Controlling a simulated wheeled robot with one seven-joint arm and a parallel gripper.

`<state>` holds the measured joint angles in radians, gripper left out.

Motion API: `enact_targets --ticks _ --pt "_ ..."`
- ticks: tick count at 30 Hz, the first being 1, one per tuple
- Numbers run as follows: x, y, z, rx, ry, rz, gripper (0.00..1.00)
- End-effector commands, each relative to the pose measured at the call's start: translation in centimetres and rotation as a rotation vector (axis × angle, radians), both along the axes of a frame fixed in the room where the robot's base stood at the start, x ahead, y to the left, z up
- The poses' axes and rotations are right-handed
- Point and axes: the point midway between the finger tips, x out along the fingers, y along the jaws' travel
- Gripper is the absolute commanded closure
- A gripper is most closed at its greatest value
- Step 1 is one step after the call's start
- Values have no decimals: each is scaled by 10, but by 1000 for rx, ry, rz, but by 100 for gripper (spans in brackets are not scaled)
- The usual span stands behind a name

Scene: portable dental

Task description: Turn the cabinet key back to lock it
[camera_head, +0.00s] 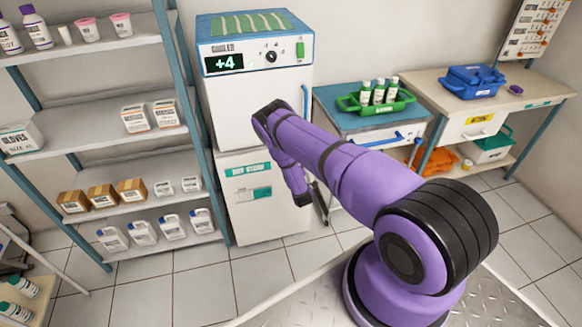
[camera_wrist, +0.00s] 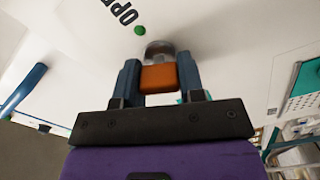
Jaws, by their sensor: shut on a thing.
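In the wrist view my gripper (camera_wrist: 158,66) is shut on the orange key (camera_wrist: 158,80), with one dark blue-grey finger on each side of it. The key sits against a round metal lock (camera_wrist: 158,49) on a white cabinet face (camera_wrist: 215,40). A green dot (camera_wrist: 139,30) is beside the lock, next to black lettering reading "OPE", cut off by the picture's edge. In the head view my purple arm reaches toward the white cabinet (camera_head: 262,215) under the cooler; the key and my gripper's fingers cannot be made out there.
The cooler (camera_head: 255,100) showing +4 stands on the cabinet. A shelf rack (camera_head: 90,115) with bottles and boxes is at the left. A blue-topped cart (camera_head: 345,112) with a green tray stands to the right, then a bench (camera_head: 440,85). The tiled floor in front is clear.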

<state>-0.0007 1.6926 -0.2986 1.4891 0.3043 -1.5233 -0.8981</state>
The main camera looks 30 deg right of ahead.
Motion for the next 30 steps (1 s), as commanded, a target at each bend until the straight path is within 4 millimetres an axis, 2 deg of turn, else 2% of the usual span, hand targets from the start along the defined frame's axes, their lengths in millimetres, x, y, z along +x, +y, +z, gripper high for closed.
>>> enact_targets --ticks 6,15,30 --pt "1 2 -1 -168 47 3 88" --pt "1 2 -1 -320 90 1 88" --pt "0 1 -2 -378 108 1 88"
